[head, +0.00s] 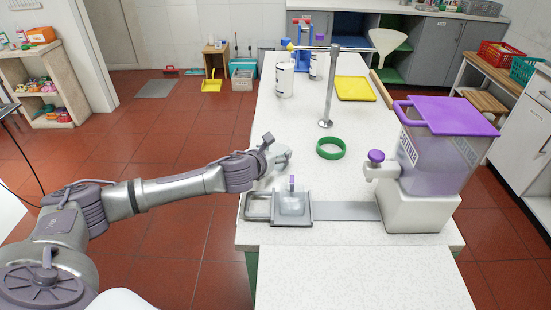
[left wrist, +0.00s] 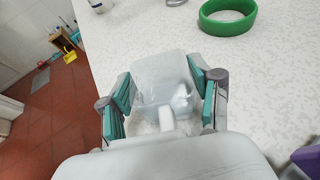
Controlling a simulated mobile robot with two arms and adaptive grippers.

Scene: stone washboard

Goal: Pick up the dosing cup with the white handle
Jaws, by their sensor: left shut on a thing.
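The dosing cup with the white handle (left wrist: 160,85) is a translucent, whitish cup. It sits between the teal-padded fingers of my left gripper (left wrist: 161,100), with its white handle pointing toward the wrist. In the head view my left gripper (head: 272,153) is at the left edge of the white speckled table and is shut on the cup (head: 284,158), which is partly hidden by the fingers. I cannot tell whether the cup touches the table. My right gripper is not in view.
A clear cup with a purple handle (head: 292,205) stands on a grey metal plate (head: 305,220). A purple-lidded dispenser (head: 435,150) is to the right. A green ring (head: 331,148) and a metal stand (head: 329,100) are beyond. The table (head: 360,270) is clear in front.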

